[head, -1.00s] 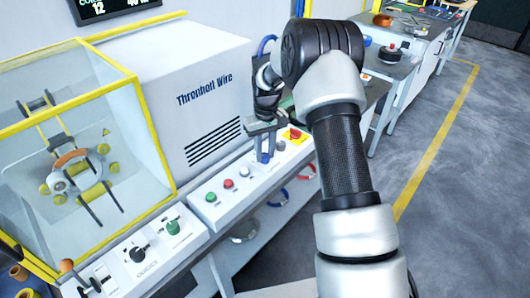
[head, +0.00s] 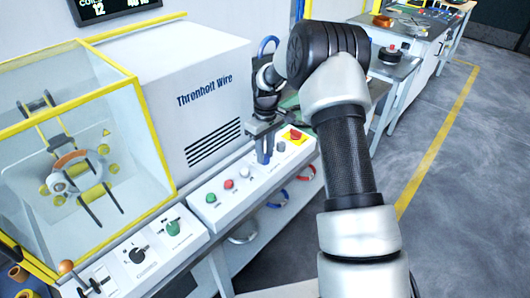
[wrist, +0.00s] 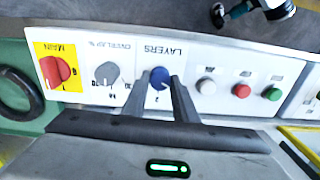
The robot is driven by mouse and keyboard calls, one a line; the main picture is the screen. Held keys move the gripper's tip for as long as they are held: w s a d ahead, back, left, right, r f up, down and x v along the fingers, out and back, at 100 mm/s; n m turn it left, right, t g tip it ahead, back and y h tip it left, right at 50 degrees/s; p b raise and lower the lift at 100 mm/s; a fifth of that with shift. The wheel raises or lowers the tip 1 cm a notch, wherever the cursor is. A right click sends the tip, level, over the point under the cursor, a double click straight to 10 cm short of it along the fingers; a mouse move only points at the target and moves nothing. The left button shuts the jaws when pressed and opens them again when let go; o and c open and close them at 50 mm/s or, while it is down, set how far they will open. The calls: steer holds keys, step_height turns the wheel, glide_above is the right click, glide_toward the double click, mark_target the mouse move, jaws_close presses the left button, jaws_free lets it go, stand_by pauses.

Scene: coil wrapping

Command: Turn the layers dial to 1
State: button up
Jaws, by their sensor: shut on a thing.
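The layers dial (wrist: 159,78) is a round blue knob on the white control panel, under an upside-down LAYERS label in the wrist view. My gripper (wrist: 160,80) has its two dark fingers on either side of the knob and is shut on it. In the head view my gripper (head: 264,153) reaches down to the panel (head: 228,205) left of the red main switch. A 2 shows by the dial on the side toward my gripper. I cannot tell which number the dial points to.
The grey overlap dial (wrist: 106,74) and red main switch (wrist: 56,71) lie to one side of the layers dial. White, red and green buttons (wrist: 271,93) lie to the other. A yellow-framed winding enclosure (head: 80,160) stands at the left.

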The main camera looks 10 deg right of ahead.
mark_target(266, 156)
steer(key=o, duration=1.1)
steer(key=shift+r, duration=0.1)
step_height(266, 156, up, 17)
steer(key=shift+w+d+r+p, duration=0.1)
steer(key=shift+d+p, duration=0.05)
steer(key=shift+p, duration=0.4)
